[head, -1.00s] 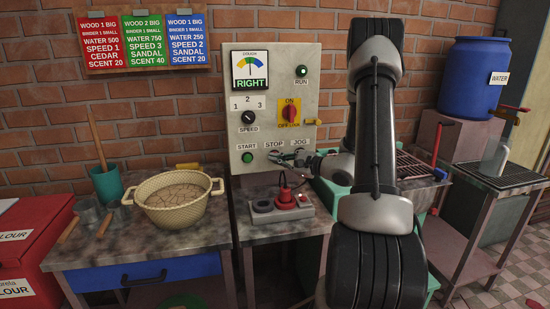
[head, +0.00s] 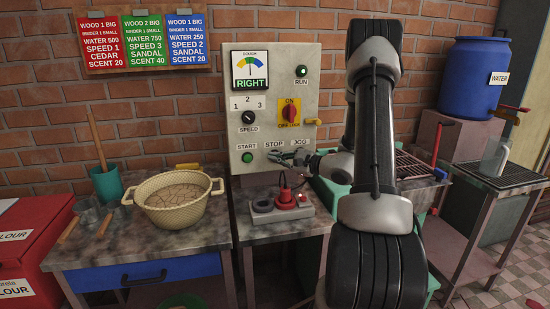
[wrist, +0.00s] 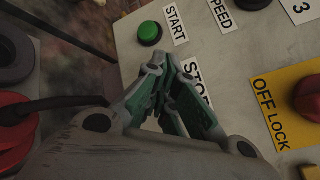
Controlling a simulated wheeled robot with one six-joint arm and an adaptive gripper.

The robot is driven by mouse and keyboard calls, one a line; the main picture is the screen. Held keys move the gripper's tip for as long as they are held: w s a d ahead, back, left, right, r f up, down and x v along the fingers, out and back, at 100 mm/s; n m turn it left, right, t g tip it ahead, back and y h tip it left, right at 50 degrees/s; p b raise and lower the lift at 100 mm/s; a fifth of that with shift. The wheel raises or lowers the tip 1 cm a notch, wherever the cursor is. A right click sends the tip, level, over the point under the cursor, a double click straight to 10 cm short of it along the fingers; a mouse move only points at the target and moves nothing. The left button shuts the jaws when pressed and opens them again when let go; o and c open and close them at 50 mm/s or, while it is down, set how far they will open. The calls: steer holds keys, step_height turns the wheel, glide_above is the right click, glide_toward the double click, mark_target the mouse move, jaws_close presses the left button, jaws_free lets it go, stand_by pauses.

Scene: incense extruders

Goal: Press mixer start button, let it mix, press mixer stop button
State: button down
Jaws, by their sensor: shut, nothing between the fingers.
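The mixer control panel (head: 271,90) stands upright at the back of the table. Its green start button (head: 247,157) is uncovered and also shows in the wrist view (wrist: 149,33). My gripper (head: 277,157) is shut and empty, with its tip at the panel just below the STOP label (head: 274,144). In the wrist view the fingers (wrist: 176,68) point at the panel and partly cover the STOP label. The stop button is hidden behind my gripper, so I cannot tell whether the tip touches it. The dough gauge (head: 250,70) reads RIGHT.
A red-and-yellow ON/OFF switch (head: 290,112) and a speed knob (head: 248,117) sit above the buttons. A grey block with a red plug (head: 286,197) stands below the panel. A basket-like bowl of dough (head: 173,197) is on the left table.

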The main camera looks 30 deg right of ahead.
steer(key=shift+w+d, duration=0.15)
steer(key=shift+w, duration=0.3)
stand_by(0.6)
stand_by(0.4)
steer(key=shift+s+a, duration=0.25)
steer(key=shift+s, duration=0.6)
steer(key=s, duration=0.2)
steer(key=s+a, duration=0.1)
steer(key=s, duration=0.1)
steer(key=shift+s+a, duration=0.2)
steer(key=shift+s, duration=0.2)
